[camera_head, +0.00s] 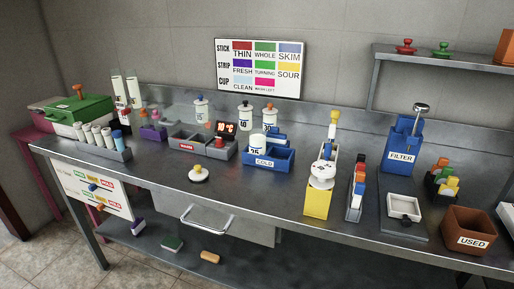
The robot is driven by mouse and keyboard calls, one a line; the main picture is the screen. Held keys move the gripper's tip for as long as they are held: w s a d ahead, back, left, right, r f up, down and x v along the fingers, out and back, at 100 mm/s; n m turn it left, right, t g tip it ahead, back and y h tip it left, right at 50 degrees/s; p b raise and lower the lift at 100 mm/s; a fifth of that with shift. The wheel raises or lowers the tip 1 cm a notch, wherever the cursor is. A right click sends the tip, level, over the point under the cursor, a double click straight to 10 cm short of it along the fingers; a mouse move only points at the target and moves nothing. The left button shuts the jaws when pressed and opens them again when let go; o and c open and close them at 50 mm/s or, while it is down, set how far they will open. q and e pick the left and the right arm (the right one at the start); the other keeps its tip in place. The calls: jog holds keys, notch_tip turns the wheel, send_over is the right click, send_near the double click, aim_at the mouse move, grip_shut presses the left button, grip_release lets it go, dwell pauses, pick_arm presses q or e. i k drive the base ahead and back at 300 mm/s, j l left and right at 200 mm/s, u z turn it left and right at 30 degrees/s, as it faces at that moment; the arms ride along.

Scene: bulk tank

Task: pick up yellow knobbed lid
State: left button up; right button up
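A white round lid with a yellow knob (198,174) lies flat, knob up, on the steel bench (150,178), near its front edge and left of the middle. Clear bench surface surrounds it. Neither of my grippers nor my arms show in the head view.
Behind the lid stand a grey box with a temperature display (201,147) and a blue COLD tray (268,161) holding a white container. A yellow box (318,204) stands to the right, near the front edge. A drawer handle (207,221) juts out below the bench.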

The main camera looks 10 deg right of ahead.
aim_at(198, 175)
jog(key=z, duration=0.5)
jog(key=i+j+z, duration=0.1)
jog(key=j+z, duration=0.95)
jog(key=j, duration=0.65)
jog(key=i, duration=0.05)
